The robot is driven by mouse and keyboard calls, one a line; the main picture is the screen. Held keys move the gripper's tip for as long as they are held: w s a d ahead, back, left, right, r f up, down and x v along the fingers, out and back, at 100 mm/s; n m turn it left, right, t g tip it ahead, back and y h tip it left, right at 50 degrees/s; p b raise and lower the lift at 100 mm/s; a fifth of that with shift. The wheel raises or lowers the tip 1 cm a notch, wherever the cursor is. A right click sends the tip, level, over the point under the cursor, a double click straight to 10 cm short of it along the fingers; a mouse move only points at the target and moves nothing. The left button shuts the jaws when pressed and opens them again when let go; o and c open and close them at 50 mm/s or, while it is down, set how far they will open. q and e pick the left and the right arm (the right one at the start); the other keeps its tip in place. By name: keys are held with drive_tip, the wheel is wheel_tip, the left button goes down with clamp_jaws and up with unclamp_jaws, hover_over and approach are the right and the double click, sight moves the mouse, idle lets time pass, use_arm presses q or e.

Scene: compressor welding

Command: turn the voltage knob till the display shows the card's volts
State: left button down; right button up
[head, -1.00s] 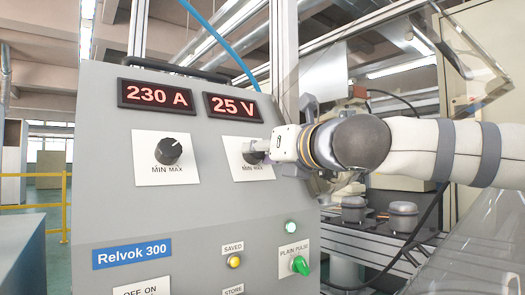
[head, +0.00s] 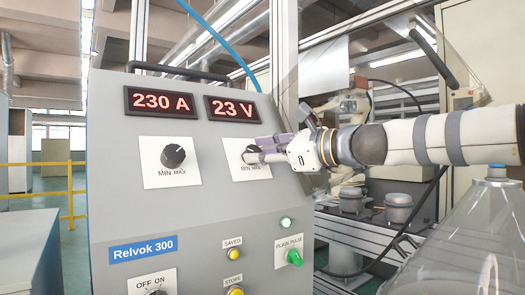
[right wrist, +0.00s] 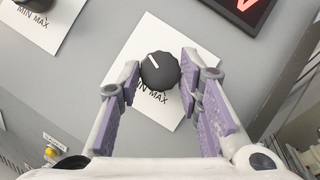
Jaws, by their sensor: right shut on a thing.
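The black voltage knob (head: 249,153) sits on a white MIN MAX plate under the voltage display (head: 233,108), which reads 23 V in red. My right gripper (head: 257,152) reaches in from the right and is shut on the knob, partly hiding it. In the right wrist view the knob (right wrist: 160,71) sits between the two purple-padded fingers, with its white mark toward the upper left. The card with the volts is not visible in these views. My left gripper is not in view.
The current display (head: 161,101) reads 230 A above a second black knob (head: 173,156). Lower on the grey panel are a yellow SAVED button (head: 234,254), a yellow STORE button (head: 236,292) and a green PLAIN PULSE switch (head: 295,257). A metal frame and pipes stand to the right.

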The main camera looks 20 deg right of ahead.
drive_tip(key=n+g, duration=0.1)
drive_tip(key=n, duration=0.1)
drive_tip(key=n+g+y, duration=0.1)
drive_tip(key=n, duration=0.2)
drive_tip(key=shift+w+d+n+g, duration=0.15)
drive_tip(key=shift+w+n+g, duration=0.05)
drive_tip(key=shift+n+g, duration=0.1)
drive_tip(key=n+g+b, duration=0.1)
drive_tip(key=n+g, duration=0.1)
drive_tip(key=n, duration=0.1)
drive_tip(key=shift+w+r+n, duration=0.1)
drive_tip(key=shift+n, duration=0.3)
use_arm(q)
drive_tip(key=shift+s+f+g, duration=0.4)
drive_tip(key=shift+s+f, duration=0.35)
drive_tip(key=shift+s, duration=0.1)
use_arm(e)
drive_tip(key=shift+r+n, duration=0.1)
drive_tip(key=shift+n, duration=0.4)
drive_tip(key=shift+g, duration=0.4)
drive_tip(key=shift+r, duration=0.1)
drive_tip(key=o, duration=1.2)
drive_tip(key=shift+c, duration=0.2)
